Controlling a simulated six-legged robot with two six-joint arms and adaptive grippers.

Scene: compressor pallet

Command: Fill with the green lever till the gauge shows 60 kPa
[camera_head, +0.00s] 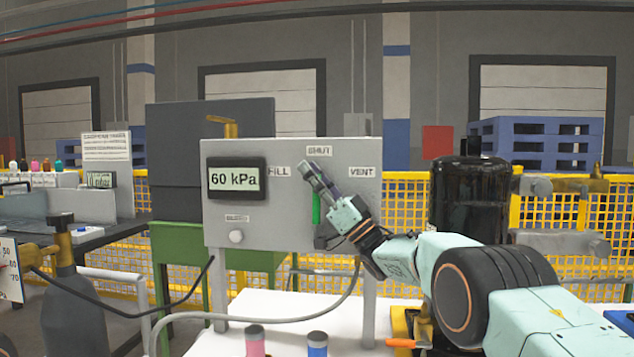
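The gauge (236,180) on the grey panel (270,222) is a dark-framed display that reads 60 kPa. The green lever (316,208) shows as a short upright green piece, partly hidden by my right gripper. My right gripper (316,176) is in front of the panel, its dark fingers pointing up and left between the FILL label (279,171) and the VENT label (362,172), below the SHUT label (318,151). I cannot tell whether its fingers touch the lever or how far apart they are. My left gripper is out of view.
A white table (205,345) stands below the panel, with a pink cylinder (255,343) and a blue cylinder (317,346) at its front. A grey hose (250,319) loops across it. A black tank (468,200) is on the right, before a yellow fence (408,205).

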